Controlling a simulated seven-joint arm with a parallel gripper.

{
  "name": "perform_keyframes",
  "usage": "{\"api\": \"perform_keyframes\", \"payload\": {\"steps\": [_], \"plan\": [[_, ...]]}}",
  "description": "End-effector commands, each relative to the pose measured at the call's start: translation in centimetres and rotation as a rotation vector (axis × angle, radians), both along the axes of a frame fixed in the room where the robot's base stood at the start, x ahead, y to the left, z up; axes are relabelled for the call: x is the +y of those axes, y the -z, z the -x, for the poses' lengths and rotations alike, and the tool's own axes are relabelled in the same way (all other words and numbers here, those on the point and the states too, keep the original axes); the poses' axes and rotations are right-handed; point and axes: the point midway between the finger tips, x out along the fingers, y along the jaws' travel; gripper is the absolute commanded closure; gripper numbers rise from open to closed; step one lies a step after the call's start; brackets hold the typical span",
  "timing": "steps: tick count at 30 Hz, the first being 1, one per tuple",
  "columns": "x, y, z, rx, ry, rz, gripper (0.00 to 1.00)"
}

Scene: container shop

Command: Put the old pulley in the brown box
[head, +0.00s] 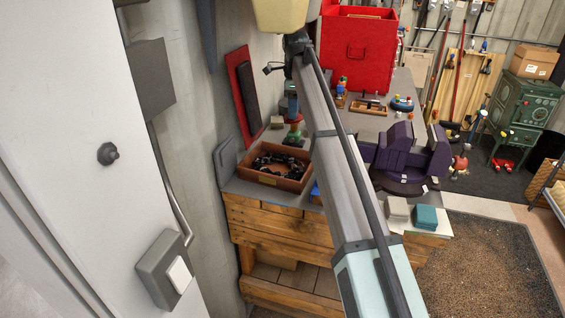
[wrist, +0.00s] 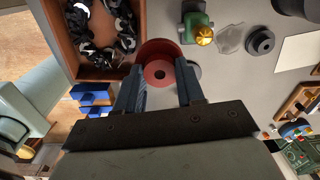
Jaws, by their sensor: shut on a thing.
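A red round pulley with a hole in its middle (wrist: 152,52) sits between the fingers of my gripper (wrist: 159,66) in the wrist view. The fingers are shut on its two sides. The brown box (head: 301,183) is an open tray on the left end of the bench, holding dark looped parts. It also shows in the wrist view (wrist: 67,25), up and left of my gripper, with the pulley close beside its right wall. In the head view my arm covers part of the bench, and I cannot make out the fingers or pulley clearly.
A green part with a yellow knob (wrist: 204,34) stands just beyond the pulley. A dark grey ring (wrist: 260,42) lies to its right. Blue bins (wrist: 93,99) are below the box. A purple vise (head: 405,158) and a red cabinet (head: 358,48) stand on the bench.

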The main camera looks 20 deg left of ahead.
Motion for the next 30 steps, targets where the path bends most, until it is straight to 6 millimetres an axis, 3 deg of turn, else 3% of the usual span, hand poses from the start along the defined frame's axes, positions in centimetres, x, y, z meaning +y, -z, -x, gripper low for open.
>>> {"api": "perform_keyframes", "payload": {"steps": [1,6,9,12,23,30], "plan": [[1.1,0.0,2.0,-0.004,-0.021,-0.002,1.0],[3.1,0.0,7.0,-0.009,-0.052,-0.005,1.0],[2.7,0.3,9.5,-0.006,-0.015,-0.005,1.0],[1.7,0.8,10.7,0.003,0.066,0.0,1.0],[1.6,1.3,10.8,0.019,0.224,0.008,1.0],[1.5,4.7,10.9,0.02,0.226,0.009,1.0]]}}
